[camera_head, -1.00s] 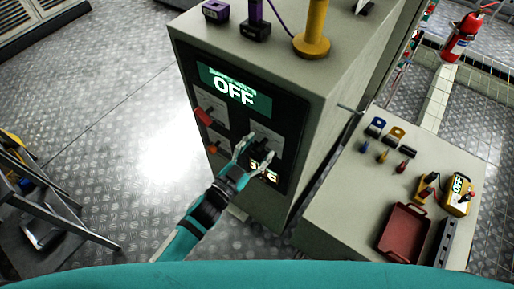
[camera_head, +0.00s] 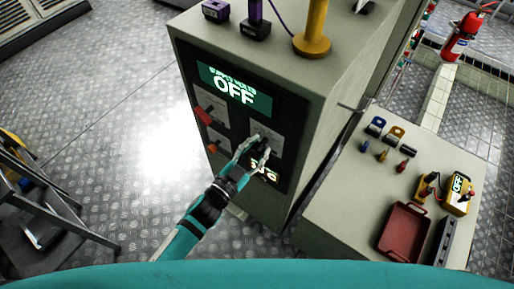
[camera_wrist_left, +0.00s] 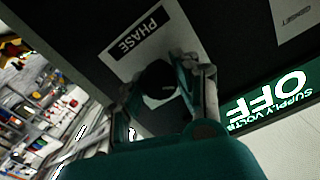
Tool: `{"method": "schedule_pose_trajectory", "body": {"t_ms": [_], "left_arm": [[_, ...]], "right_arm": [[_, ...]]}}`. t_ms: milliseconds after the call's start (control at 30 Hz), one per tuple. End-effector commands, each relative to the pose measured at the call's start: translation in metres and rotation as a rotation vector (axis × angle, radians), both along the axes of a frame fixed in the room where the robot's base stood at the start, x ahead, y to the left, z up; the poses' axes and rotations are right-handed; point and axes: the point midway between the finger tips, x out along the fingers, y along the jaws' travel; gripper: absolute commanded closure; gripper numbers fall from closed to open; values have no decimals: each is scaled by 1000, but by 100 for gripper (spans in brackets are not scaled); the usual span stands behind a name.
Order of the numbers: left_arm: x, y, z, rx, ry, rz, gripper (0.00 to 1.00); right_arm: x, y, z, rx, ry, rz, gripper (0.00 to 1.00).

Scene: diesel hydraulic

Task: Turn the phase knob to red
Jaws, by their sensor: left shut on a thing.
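The black phase knob (camera_head: 263,144) is on the dark front panel (camera_head: 224,125) of the grey cabinet. The fingers hide part of the knob's surroundings, and I cannot tell which colour the knob points to. The panel's display (camera_head: 235,88) reads OFF; SUPPLY VOLTS shows in the wrist view. My right gripper is not in view.
Red (camera_head: 202,116) and orange (camera_head: 213,146) handles stick out left of the knob. A lit readout (camera_head: 264,173) is below it. A grey bench (camera_head: 345,205) with a red tray (camera_head: 403,231) and small parts stands right. A stepladder (camera_head: 45,215) stands left on open metal floor.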

Motion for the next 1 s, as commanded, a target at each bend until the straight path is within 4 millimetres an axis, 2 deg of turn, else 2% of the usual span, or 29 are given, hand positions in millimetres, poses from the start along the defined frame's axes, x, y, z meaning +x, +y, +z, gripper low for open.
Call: {"method": "schedule_pose_trajectory", "body": {"t_ms": [600, 1000], "left_arm": [[-1, -1, -2, 370, -267, -1, 100], [-1, -1, -2, 493, -357, 0, 100]], "right_arm": [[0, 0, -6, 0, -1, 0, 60], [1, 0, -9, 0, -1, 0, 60]]}}
